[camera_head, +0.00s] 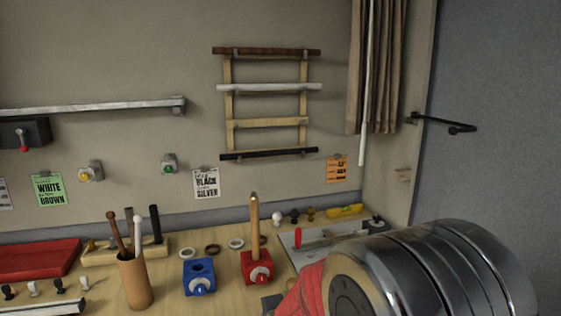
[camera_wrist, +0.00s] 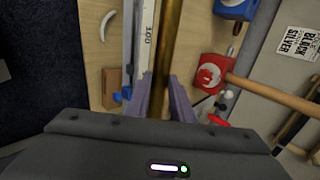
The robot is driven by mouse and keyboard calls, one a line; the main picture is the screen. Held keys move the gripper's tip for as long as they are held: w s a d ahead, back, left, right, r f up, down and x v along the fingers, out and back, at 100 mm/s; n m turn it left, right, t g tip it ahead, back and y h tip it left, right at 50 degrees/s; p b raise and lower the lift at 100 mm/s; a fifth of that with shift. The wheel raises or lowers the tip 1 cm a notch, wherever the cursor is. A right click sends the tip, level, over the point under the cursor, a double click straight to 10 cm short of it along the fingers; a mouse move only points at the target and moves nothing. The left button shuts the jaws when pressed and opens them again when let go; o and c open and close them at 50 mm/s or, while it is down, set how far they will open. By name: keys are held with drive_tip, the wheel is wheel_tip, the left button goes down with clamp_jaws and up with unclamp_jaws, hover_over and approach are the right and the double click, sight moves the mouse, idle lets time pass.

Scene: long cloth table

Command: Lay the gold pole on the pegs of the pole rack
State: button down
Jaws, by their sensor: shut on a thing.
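The gold pole (camera_wrist: 169,40) runs up the wrist view between the two purple-grey fingers of my gripper (camera_wrist: 166,92), which is shut on it. Its far end leaves the picture at the top. In the head view I cannot make out the pole or the fingertips; my arm fills the lower right. The pole rack (camera_head: 228,105) is a light wooden frame on the wall. A brown pole (camera_head: 265,51) lies at its top, a white pole (camera_head: 268,87) below that, and a black pole (camera_head: 268,154) at the bottom. The third level (camera_head: 268,123) shows a bare wooden crossbar.
A red block (camera_head: 257,268) with an upright wooden stick and a blue block (camera_head: 199,277) stand on the table. A stick holder cup (camera_head: 135,283) is further left. A curtain (camera_head: 378,70) with a white rod hangs right of the rack. The wall before the rack is clear.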

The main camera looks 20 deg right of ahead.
drive_tip(key=shift+a, duration=0.3)
drive_tip(key=shift+d, duration=0.1)
